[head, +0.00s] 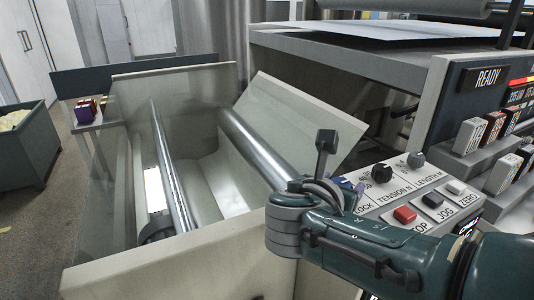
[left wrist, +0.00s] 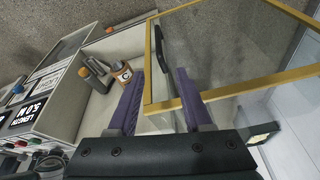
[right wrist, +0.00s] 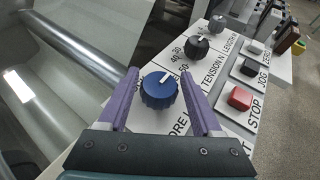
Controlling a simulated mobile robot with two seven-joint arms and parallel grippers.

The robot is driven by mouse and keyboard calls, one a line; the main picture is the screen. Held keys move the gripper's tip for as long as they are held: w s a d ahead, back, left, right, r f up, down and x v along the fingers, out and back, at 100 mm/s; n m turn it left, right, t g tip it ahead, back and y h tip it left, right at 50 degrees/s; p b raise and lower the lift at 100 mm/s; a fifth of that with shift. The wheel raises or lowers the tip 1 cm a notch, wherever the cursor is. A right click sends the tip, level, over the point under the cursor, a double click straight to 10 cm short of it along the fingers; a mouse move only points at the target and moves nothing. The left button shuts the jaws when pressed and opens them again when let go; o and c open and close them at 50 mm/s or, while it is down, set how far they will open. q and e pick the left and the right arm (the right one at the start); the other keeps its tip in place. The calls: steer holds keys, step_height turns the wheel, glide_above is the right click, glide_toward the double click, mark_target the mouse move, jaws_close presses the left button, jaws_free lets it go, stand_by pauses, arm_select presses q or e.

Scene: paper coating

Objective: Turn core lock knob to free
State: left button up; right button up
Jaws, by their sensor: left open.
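The core lock knob (right wrist: 159,91) is blue and ribbed with a white pointer line, which aims up and slightly right in the right wrist view. Its label is partly hidden by my gripper. My right gripper (right wrist: 159,75) has its purple fingers on either side of the knob, with narrow gaps showing; it looks open around it. In the head view, only a bit of blue (head: 343,183) shows behind my right wrist, beside the word LOCK.
On the sloped control panel are a tension knob (head: 381,173), a length knob (head: 416,159), a red stop button (head: 404,214), and jog (head: 432,200) and zero buttons (head: 456,187). A pale trough (head: 150,255) with metal rollers (head: 172,170) lies left of the panel.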

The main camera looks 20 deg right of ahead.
steer(key=shift+o, duration=1.1)
steer(key=p+v, duration=0.3)
steer(key=v, duration=0.7)
steer(key=shift+s, duration=0.1)
